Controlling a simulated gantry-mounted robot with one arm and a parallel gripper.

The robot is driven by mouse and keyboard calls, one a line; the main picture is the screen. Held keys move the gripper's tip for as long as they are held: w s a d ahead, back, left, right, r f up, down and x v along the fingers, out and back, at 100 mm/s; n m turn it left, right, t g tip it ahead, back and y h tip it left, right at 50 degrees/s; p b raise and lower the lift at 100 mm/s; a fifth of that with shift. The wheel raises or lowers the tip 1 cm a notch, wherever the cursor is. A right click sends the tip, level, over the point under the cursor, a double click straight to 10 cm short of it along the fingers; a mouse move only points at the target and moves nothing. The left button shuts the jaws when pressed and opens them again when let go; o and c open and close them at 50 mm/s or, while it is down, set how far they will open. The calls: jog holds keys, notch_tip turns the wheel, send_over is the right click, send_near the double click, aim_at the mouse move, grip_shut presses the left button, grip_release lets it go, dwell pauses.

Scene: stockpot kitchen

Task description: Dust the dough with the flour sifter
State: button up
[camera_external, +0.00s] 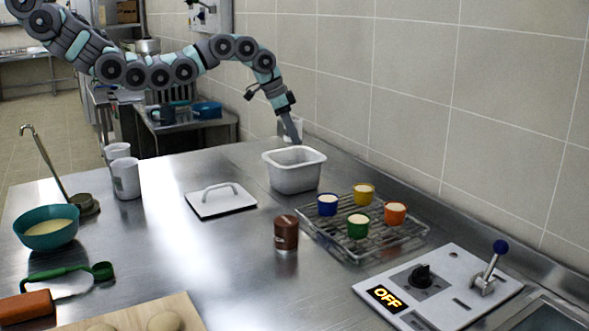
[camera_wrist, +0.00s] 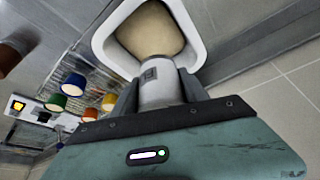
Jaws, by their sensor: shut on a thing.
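My gripper (camera_external: 291,127) is at the far side of the steel counter, just behind the white tub (camera_external: 294,178). In the wrist view my gripper (camera_wrist: 160,95) is shut on a pale grey cylinder with a small dark label, which looks like the flour sifter (camera_wrist: 160,70). In the external view the sifter (camera_external: 283,127) is partly hidden by the fingers. The wrist view shows beige dough (camera_wrist: 150,35) filling the open white tub (camera_wrist: 188,22), with the sifter's far end overlapping its near rim. Whether any flour lies on the dough cannot be told.
A white lid (camera_external: 220,203) lies left of the tub. A wire rack (camera_external: 385,237) with several coloured cups and a brown shaker (camera_external: 286,233) stand to the right and front. White mugs (camera_external: 125,180) and a teal bowl (camera_external: 48,238) are at left. The tiled wall runs close behind.

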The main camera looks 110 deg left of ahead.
jog(key=shift+w+d, duration=0.8)
jog(key=shift+w, duration=0.05)
jog(key=shift+s+a+b, duration=0.3)
jog(key=shift+s+a, duration=0.85)
jog(key=shift+s, duration=0.05)
jog(key=shift+w+d, duration=0.15)
jog(key=shift+w+d+b, duration=0.3)
jog(key=shift+w+d, duration=0.7)
jog(key=shift+w, duration=0.05)
jog(key=shift+s+a, duration=0.1)
